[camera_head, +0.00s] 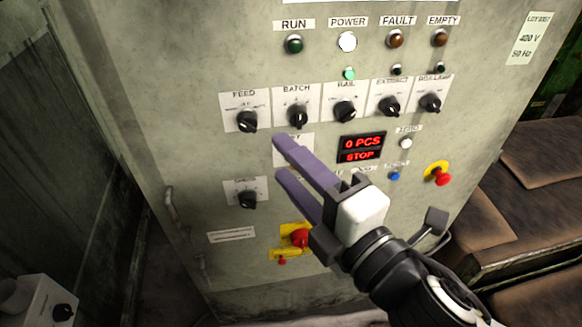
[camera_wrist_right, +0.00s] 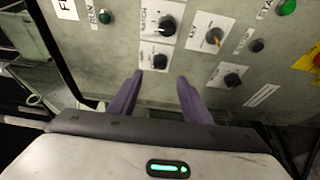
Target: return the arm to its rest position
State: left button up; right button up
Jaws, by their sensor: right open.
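My right arm comes in from the lower right in the head view. Its gripper (camera_head: 281,158) has two purple fingers, open and apart with nothing between them. It is in front of the grey control cabinet (camera_head: 215,165), its fingertips over the panel left of the red display. In the right wrist view the open fingers (camera_wrist_right: 159,77) point at the panel, with knobs beyond them. I cannot tell how far the tips are from the panel. The gripper hides part of the lower panel. My left gripper is not in view.
The cabinet carries several black knobs, such as the FEED knob (camera_head: 247,121), and a lit POWER lamp (camera_head: 347,41). The display (camera_head: 361,148) reads 0 PCS, STOP. Red buttons stick out at the emergency stop (camera_head: 443,177) and low on the panel (camera_head: 299,237). Brown boxes (camera_head: 480,215) stand at right.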

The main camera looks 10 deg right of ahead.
dwell(0.4)
jog(key=d+f+m+g+h, duration=0.25)
jog(key=f+m, duration=0.35)
jog(key=f, duration=0.6)
jog(key=d+f+m+g+h, duration=0.1)
jog(key=d+f+m+g, duration=0.15)
jog(key=f+m, duration=0.75)
jog(key=s+d+f+m+g+h, duration=0.1)
jog(key=s+d+f, duration=0.3)
jog(key=f, duration=0.5)
jog(key=s+d+f+m+g+h, duration=0.1)
jog(key=s+d+f+m, duration=0.3)
jog(key=s+f, duration=0.5)
jog(key=shift+s+f+m+g, duration=0.15)
jog(key=shift+f+m+g, duration=0.15)
jog(key=shift+f, duration=0.5)
